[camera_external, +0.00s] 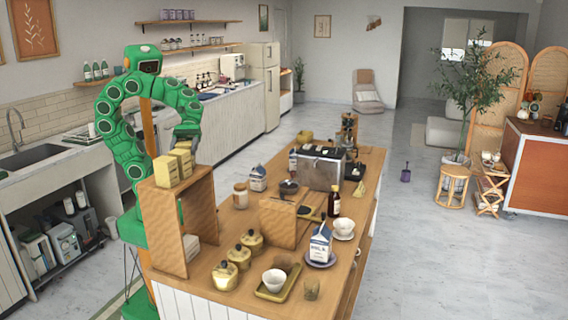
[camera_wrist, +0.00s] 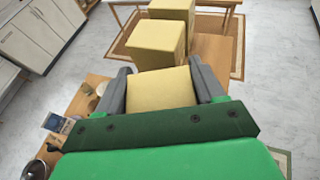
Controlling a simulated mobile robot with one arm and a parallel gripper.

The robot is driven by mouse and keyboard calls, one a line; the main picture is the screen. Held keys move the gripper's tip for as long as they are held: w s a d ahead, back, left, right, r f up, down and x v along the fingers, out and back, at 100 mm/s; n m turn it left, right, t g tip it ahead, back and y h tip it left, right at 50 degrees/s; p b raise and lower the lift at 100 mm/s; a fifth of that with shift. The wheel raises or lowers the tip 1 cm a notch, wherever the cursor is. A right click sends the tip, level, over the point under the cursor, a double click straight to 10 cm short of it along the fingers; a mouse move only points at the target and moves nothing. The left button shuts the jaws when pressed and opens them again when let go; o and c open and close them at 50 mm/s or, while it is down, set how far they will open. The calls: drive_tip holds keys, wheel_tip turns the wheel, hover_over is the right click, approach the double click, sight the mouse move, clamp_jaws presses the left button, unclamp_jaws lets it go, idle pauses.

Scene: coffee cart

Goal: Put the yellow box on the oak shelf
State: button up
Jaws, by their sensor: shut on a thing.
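The oak shelf (camera_external: 160,222) is an open wooden unit standing on the near left end of the counter. In the wrist view, my gripper (camera_wrist: 162,84) is shut on a yellow box (camera_wrist: 160,92), with one grey finger on each side. Two more yellow boxes stand in a row just beyond it, a nearer one (camera_wrist: 154,46) and a farther one (camera_wrist: 173,11). In the external view, yellow boxes (camera_external: 165,171) sit on the shelf's top, close together, below my green wrist. Whether the held box rests on the shelf top is hidden.
The wooden counter (camera_external: 215,222) holds several lidded jars (camera_external: 224,276), a tray with a white bowl (camera_external: 274,281), a milk carton (camera_external: 320,243) and a coffee machine (camera_external: 321,168). A pale item (camera_external: 191,246) lies inside the shelf.

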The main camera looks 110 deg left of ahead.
drive_tip(key=o, duration=1)
drive_tip(key=shift+f, duration=0.1)
drive_tip(key=shift+o, duration=0.2)
drive_tip(key=shift+a+r, duration=0.1)
drive_tip(key=shift+r, duration=0.1)
drive_tip(key=shift+v, duration=1)
drive_tip(key=shift+s+a+r, duration=0.1)
drive_tip(key=shift+a+r, duration=0.05)
drive_tip(key=shift+r, duration=1.7)
drive_tip(key=shift+s+a+r, duration=0.1)
drive_tip(key=shift+a+r, duration=0.05)
drive_tip(key=shift+r, duration=1.65)
